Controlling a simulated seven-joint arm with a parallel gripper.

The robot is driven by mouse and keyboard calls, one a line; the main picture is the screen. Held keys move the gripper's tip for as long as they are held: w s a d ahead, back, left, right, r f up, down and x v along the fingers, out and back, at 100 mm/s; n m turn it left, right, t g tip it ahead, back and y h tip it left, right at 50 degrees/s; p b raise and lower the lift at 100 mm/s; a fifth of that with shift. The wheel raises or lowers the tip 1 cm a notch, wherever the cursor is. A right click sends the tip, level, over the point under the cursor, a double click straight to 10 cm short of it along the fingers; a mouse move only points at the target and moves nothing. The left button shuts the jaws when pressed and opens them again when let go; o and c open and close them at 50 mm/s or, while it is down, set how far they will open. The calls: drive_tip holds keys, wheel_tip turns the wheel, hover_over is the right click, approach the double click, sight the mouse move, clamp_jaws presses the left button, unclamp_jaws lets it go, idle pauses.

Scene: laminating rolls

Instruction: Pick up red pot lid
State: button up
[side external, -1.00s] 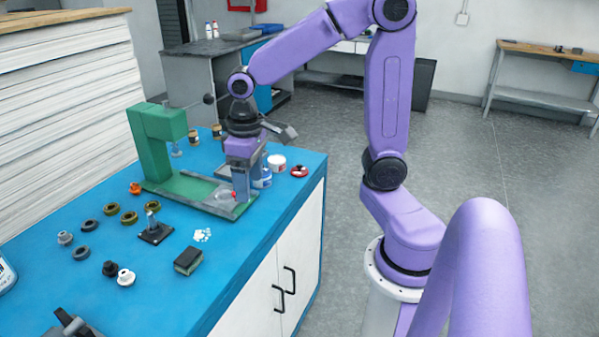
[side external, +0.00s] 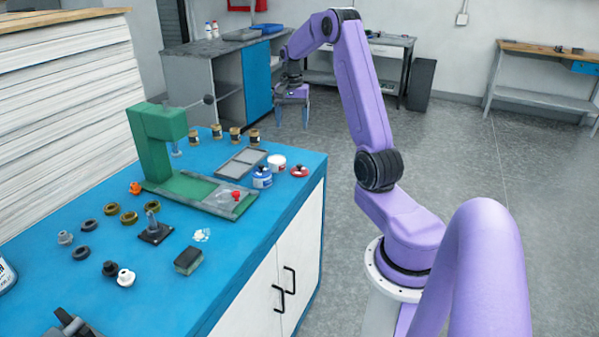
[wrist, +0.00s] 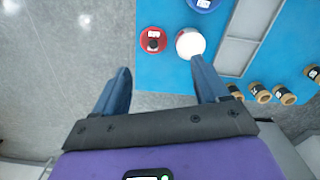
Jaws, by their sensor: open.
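The red pot lid (side external: 299,171) is a small round red piece with a dark centre, lying near the far right corner of the blue bench. In the wrist view the lid (wrist: 152,34) is close to the bench edge, ahead of and between the fingers. My gripper (side external: 293,118) is open and empty, up in the air beyond the bench's far edge. In the wrist view my gripper (wrist: 160,68) points toward the bench, its right fingertip overlapping the white-topped pot in the picture.
Beside the lid stand a white-topped pot (side external: 277,162) and a blue-and-white pot (side external: 262,178). A grey tray (side external: 242,161), several small jars (side external: 236,135) and a green press (side external: 160,150) are nearby. Open floor (side external: 450,170) lies right of the bench.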

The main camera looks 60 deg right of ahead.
sight(299, 165)
drive_tip(key=shift+m, duration=0.4)
drive_tip(key=f, duration=0.6)
drive_tip(key=s+d+f, duration=0.1)
drive_tip(key=f, duration=0.4)
drive_tip(key=d+f, duration=0.1)
drive_tip(key=f, duration=0.5)
drive_tip(key=shift+s+d+f, duration=0.15)
drive_tip(key=shift+d+f, duration=0.05)
drive_tip(key=shift+f, duration=0.15)
drive_tip(key=c, duration=0.7)
